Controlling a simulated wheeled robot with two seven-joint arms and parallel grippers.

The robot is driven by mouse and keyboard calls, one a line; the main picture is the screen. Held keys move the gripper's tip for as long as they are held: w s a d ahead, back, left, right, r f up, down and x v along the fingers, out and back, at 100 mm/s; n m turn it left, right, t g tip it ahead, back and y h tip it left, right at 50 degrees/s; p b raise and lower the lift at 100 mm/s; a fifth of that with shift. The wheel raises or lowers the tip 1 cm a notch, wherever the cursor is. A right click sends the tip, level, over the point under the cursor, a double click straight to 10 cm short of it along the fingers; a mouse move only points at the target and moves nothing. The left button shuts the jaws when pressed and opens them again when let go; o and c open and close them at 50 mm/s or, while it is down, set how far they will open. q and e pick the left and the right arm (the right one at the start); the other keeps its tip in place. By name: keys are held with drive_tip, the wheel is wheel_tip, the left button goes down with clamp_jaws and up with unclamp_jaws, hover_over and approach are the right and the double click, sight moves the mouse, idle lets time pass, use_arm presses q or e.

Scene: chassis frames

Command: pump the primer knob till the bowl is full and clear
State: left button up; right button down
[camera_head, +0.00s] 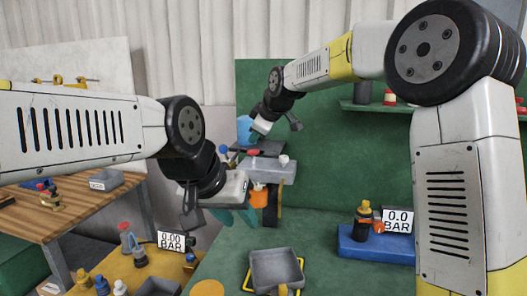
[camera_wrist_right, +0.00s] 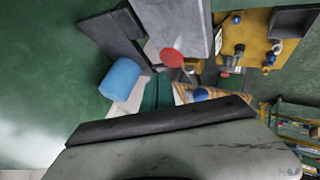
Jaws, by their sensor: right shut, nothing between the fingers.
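My right gripper (camera_head: 264,126) is shut and empty, beside a blue cylinder (camera_head: 244,129) above a grey stand (camera_head: 268,168). In the right wrist view the blue cylinder (camera_wrist_right: 120,78) stands beyond the dark edge of my gripper (camera_wrist_right: 160,122), with a visible gap. A red round knob (camera_wrist_right: 172,57) shows by the grey block (camera_wrist_right: 180,20); the head view shows red (camera_head: 253,152) below my gripper. I cannot tell which part is the primer knob. No clear bowl can be made out. My left gripper (camera_head: 215,197) is lower, left of the stand; its fingers are partly hidden.
An orange cup (camera_head: 258,196) hangs at the stand. A grey tray (camera_head: 276,268) lies on the green bench in front. Several bottles stand at the front left. A wooden table (camera_head: 60,212) is behind.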

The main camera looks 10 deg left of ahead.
sight(256, 151)
drive_tip(key=shift+r, duration=2.25)
drive_tip(key=shift+d, duration=0.15)
drive_tip(key=s+d+f+m+h, duration=0.1)
drive_tip(key=s+d+m, duration=0.4)
drive_tip(key=s+d, duration=0.45)
drive_tip(key=s+d+f+m+h, duration=0.1)
drive_tip(key=s+d+m, duration=0.4)
drive_tip(key=d, duration=0.8)
drive_tip(key=s+d+f+m+h, duration=0.1)
drive_tip(key=s+d+f+m, duration=0.2)
drive_tip(key=s, duration=0.6)
drive_tip(key=s+d+f+m, duration=0.3)
drive_tip(key=s+d+f, duration=0.3)
drive_tip(key=s, duration=0.3)
drive_tip(key=shift+d+f+g+h, duration=0.3)
drive_tip(key=shift+f+g+h, duration=0.05)
drive_tip(key=shift+g+h, duration=0.05)
